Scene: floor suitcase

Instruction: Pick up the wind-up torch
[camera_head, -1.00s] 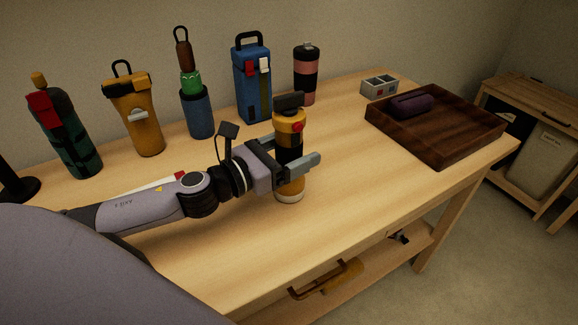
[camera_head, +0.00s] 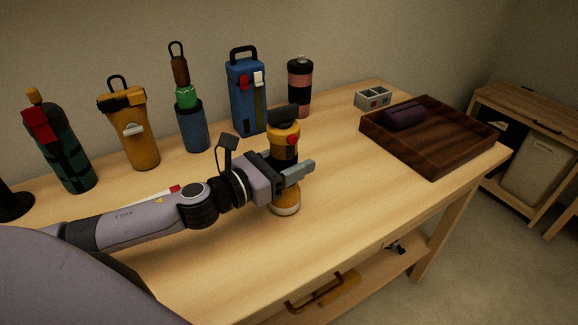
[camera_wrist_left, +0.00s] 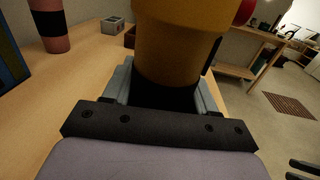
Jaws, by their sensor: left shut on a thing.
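The wind-up torch (camera_head: 285,138) is yellow and black with a red button on its side and a dark block on top. It is upright at the middle of the table, its pale base seemingly at the tabletop; I cannot tell any gap. My left gripper (camera_head: 292,175) comes in from the left and is shut on its dark middle, one finger on each side. In the left wrist view the torch's yellow body (camera_wrist_left: 178,45) rises between the fingers (camera_wrist_left: 163,90), its top cut off.
Behind stand a green-black bottle (camera_head: 65,150), a yellow flask (camera_head: 136,140), a blue bottle with green and brown parts (camera_head: 193,130), a blue box-shaped flask (camera_head: 246,100) and a pink-black bottle (camera_head: 300,85). A wooden tray (camera_head: 445,155) holds a purple case (camera_head: 404,116); a small grey box (camera_head: 374,97) is beside it.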

